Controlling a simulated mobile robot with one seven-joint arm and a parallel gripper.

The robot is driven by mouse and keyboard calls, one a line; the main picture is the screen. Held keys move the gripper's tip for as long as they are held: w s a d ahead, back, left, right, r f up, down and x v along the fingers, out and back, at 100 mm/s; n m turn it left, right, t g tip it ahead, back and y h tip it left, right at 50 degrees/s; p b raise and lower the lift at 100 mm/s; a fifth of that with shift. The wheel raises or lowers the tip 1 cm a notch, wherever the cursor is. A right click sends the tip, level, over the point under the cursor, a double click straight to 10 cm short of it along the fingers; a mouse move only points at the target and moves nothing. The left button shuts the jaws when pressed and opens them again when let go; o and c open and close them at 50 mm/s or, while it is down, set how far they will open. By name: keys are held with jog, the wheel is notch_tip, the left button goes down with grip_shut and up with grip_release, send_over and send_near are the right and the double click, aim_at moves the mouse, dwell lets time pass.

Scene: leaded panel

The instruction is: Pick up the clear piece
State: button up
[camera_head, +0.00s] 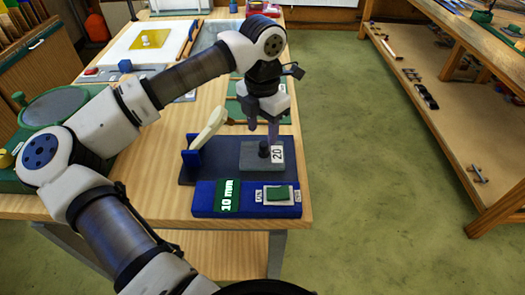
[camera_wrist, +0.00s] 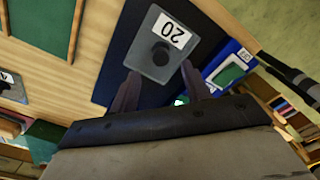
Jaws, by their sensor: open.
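My gripper (camera_head: 263,133) points down over the dark blue base in the head view. In the wrist view its two fingers (camera_wrist: 160,88) are spread apart with nothing held between them. Just past the fingers is a grey block (camera_wrist: 160,48) with a black knob and a white label reading 20. The same grey block (camera_head: 258,157) sits on the dark base in the head view, close below the fingertips. I cannot tell whether they touch it. I cannot make out a clear piece for certain in either view. A small teal patch (camera_wrist: 181,101) shows between the fingers.
A blue box (camera_head: 207,198) marked 10 with a green piece (camera_head: 278,194) stands at the front table edge. A pale lever (camera_head: 208,129) rises left of the block. A white board (camera_head: 118,50) with a yellow square lies farther back. A shelf (camera_head: 455,105) stands right, across open floor.

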aim_at(263, 144)
jog(key=shift+d+f+p, duration=0.1)
jog(key=shift+f+p, duration=1.15)
jog(key=shift+f, duration=1.5)
jog(key=c, duration=0.9)
